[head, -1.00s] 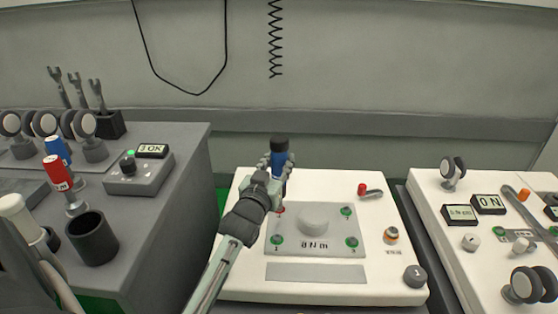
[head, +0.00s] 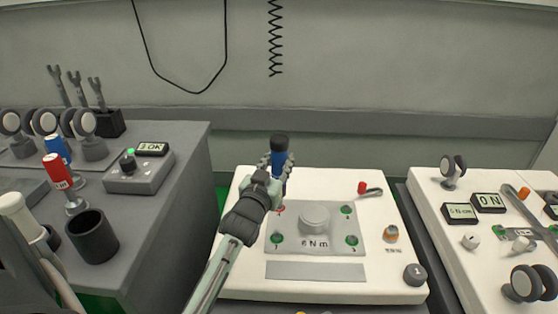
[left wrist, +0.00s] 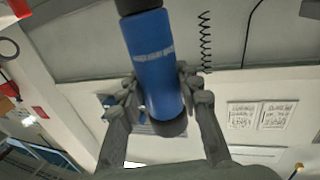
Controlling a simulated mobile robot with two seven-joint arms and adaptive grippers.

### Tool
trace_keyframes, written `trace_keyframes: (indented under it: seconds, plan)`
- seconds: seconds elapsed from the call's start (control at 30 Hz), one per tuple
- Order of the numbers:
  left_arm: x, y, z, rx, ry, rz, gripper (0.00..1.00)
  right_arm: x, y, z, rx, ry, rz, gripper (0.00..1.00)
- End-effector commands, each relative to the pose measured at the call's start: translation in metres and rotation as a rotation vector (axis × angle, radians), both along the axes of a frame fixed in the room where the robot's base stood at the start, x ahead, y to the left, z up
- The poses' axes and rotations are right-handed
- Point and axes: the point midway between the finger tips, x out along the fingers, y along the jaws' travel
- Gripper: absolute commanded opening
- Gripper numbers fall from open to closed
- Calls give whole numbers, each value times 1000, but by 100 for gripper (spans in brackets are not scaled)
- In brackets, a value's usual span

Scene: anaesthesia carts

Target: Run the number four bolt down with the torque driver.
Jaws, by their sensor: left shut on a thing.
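My left gripper (head: 277,165) is shut on a blue torque driver (head: 279,153) with a dark cap, held roughly upright over the back left corner of the grey plate (head: 300,250). The left wrist view shows the blue driver body (left wrist: 155,65) between both fingers. A bolt spot with a red mark (head: 281,209) lies just below the gripper; its number is too small to read surely. The other corners, front left (head: 277,238), front right (head: 352,239) and back right (head: 347,210), show green. The driver's tip is hidden behind the hand. My right gripper is not in view.
A round grey boss (head: 314,219) stands mid-plate above a reading like "6 N m". A red-handled tool (head: 363,188) and an orange-topped knob (head: 391,233) sit to the right.

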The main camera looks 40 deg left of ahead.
Motion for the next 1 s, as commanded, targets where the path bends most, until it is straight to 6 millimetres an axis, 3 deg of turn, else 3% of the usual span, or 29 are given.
trace_keyframes:
  seconds: [1.0]
  plan:
    - [0, 0, -7, -2, 4, 1, 0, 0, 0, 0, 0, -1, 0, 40]
